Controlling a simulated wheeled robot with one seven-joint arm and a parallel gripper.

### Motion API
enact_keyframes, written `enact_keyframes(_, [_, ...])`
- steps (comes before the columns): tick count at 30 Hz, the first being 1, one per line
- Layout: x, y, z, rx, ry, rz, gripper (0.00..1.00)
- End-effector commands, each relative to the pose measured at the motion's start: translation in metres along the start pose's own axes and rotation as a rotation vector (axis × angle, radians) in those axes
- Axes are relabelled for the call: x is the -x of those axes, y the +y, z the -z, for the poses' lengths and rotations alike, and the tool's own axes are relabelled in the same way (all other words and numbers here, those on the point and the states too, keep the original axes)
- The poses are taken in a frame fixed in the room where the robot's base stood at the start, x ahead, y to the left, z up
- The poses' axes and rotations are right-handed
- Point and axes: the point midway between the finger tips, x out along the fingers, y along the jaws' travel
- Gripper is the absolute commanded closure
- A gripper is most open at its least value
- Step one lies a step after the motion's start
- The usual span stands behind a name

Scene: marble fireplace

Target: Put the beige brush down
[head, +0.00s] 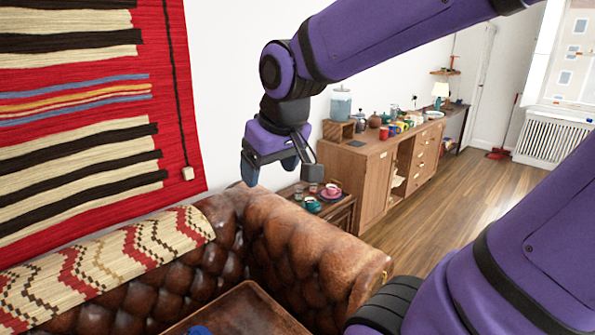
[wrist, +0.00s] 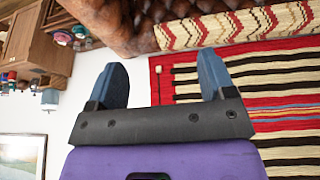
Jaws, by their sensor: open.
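My gripper (head: 272,170) is raised in front of the white wall, above the leather sofa's corner, in the head view. In the wrist view my gripper (wrist: 162,70) shows two blue fingers spread wide apart with nothing between them. I cannot make out a beige brush in either view.
A brown leather sofa (head: 285,243) with a patterned throw (head: 110,262) stands below my gripper. A small side table (head: 342,216) holds cups, beside a long wooden sideboard (head: 374,178) crowded with items. A striped rug (head: 95,100) hangs on the wall. Wooden floor (head: 465,180) is open at right.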

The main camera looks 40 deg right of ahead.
Motion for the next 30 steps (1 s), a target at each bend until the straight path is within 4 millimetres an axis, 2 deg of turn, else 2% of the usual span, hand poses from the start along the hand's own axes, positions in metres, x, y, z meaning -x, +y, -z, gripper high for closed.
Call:
enact_keyframes(3, [0.025,-0.005,-0.025,0.003,0.03,0.012,0.24])
enact_keyframes(6, [0.04,-0.008,-0.044,0.004,0.043,0.021,0.24])
enact_keyframes(12, [0.053,-0.011,-0.066,0.008,0.057,0.031,0.24])
enact_keyframes(30, [0.055,-0.011,-0.069,0.008,0.058,0.033,0.24])
